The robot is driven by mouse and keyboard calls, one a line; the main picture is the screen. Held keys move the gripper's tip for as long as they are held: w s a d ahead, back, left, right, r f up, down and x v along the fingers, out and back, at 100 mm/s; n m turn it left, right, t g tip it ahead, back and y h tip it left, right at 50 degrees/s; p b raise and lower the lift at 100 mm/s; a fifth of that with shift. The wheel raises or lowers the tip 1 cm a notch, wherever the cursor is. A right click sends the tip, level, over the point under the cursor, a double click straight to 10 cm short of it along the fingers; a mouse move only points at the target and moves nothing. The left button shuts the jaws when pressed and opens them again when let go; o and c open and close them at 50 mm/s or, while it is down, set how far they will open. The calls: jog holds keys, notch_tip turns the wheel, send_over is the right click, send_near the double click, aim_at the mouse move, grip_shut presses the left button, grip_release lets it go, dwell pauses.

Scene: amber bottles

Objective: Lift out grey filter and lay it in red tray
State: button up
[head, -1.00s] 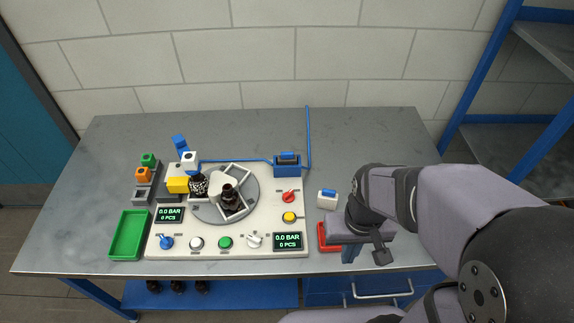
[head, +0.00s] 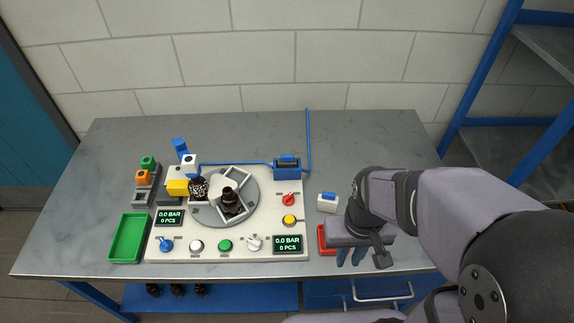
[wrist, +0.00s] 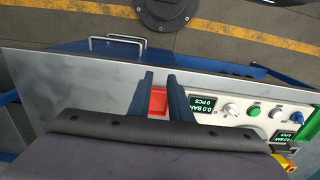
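What looks like the grey filter (head: 287,161), a dark block with a blue grip on top, sits in the blue housing (head: 287,173) at the panel's back right corner. The red tray (head: 322,239) is at the panel's right front, partly hidden by my gripper. My gripper (head: 350,258) is over or just beside the tray, pointing down.
A white block with a blue top (head: 327,203) stands between panel and gripper. The turntable (head: 208,213) carries dark bottles. A green tray (head: 128,237) lies at the left. A blue hose (head: 308,140) runs behind the housing. The table's back right is clear.

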jog(key=o, duration=0.7)
jog(key=shift+o, duration=0.2)
